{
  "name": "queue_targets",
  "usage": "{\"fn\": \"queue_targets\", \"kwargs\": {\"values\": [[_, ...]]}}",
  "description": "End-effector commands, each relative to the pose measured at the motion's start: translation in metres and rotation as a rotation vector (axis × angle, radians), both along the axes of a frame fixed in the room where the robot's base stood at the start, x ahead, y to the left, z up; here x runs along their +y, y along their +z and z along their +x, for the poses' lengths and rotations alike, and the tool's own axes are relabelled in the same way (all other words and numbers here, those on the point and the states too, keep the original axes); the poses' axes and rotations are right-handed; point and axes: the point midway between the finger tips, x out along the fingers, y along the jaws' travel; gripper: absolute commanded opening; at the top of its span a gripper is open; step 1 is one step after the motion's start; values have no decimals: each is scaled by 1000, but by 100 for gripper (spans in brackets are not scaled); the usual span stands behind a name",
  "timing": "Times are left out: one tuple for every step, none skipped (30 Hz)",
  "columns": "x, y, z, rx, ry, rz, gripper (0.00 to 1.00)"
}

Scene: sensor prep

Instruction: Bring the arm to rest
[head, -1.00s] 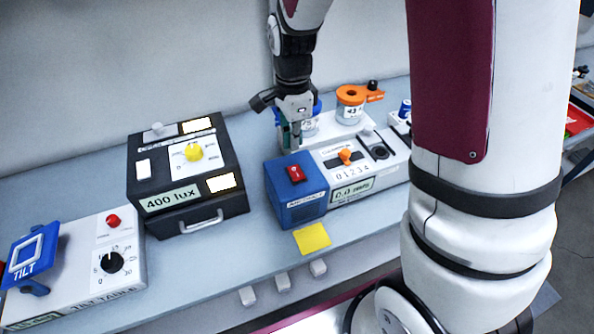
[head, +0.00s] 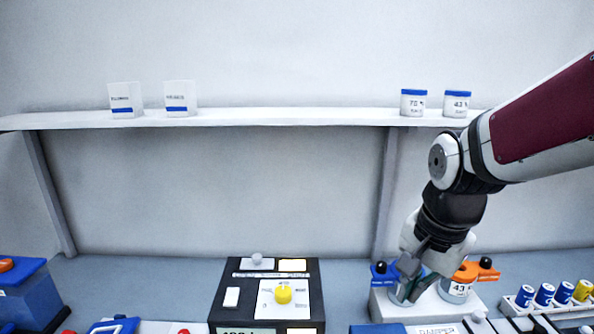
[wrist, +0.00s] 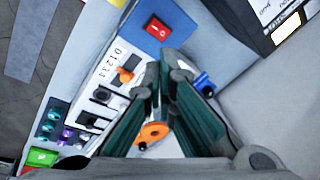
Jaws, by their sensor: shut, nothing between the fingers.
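My gripper (head: 418,282) hangs from my arm at the right of the head view, in front of the two lidded jars on the white stand. Its fingers (wrist: 158,88) are closed together and empty in the wrist view. The jar with the blue lid (head: 384,274) is partly hidden behind the fingers. The jar marked 43 with the orange lid (head: 466,274) stands just right of it. Whether the fingers touch either jar cannot be told.
A wall shelf (head: 300,118) bears containers above. A rack of small blue and yellow cylinders (head: 563,293) is at far right. The wrist view shows a red switch (wrist: 157,28) on a blue box.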

Motion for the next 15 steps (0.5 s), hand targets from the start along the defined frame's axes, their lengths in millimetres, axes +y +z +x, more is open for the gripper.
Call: {"fn": "queue_targets", "kwargs": {"values": [[0,12,-10,-34,69,-16,0],[0,18,-16,-49,117,-28,0],[0,25,-25,-70,178,-45,0],[0,30,-31,-85,224,-59,0],[0,35,-37,-100,271,-74,0],[0,41,-46,-122,331,-96,0],[0,45,-53,-135,377,-112,0],[0,49,-59,-151,423,-130,0],[-1,53,-68,-170,482,-154,0],[-1,56,-74,-183,523,-171,0],[-1,58,-80,-195,564,-189,0],[-1,61,-88,-209,613,-213,0],[-1,63,-93,-219,648,-229,0],[-1,64,-97,-230,680,-245,0],[-1,65,-103,-239,717,-264,0]]}}
